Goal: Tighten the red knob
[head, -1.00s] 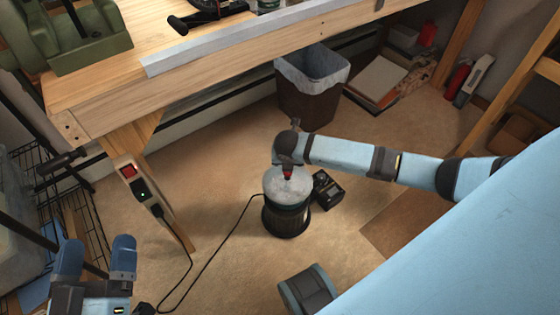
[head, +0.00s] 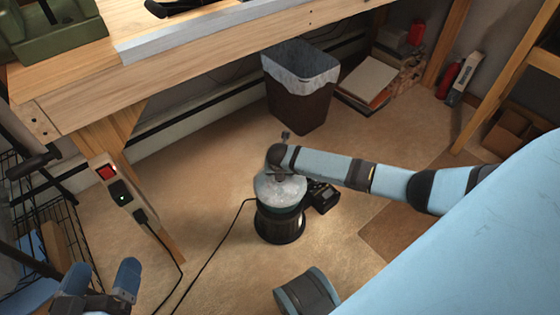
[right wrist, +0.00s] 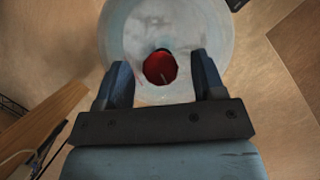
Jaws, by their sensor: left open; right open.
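The red knob (right wrist: 160,68) shows in the right wrist view, on top of a pale round lid (right wrist: 135,30). My right gripper (right wrist: 160,80) is open, with one finger on each side of the knob; I cannot tell whether they touch it. In the head view the pale lid (head: 272,190) tops a dark round canister (head: 281,224) on the floor. There my right arm's end covers the knob. My left gripper (head: 103,283) is open and empty at the lower left.
A small black box (head: 322,197) stands right beside the canister. A wooden workbench (head: 180,75) spans the back, with a lined bin (head: 300,95) under it. A switch box (head: 112,183) is on the bench leg, with a cable running down to the floor.

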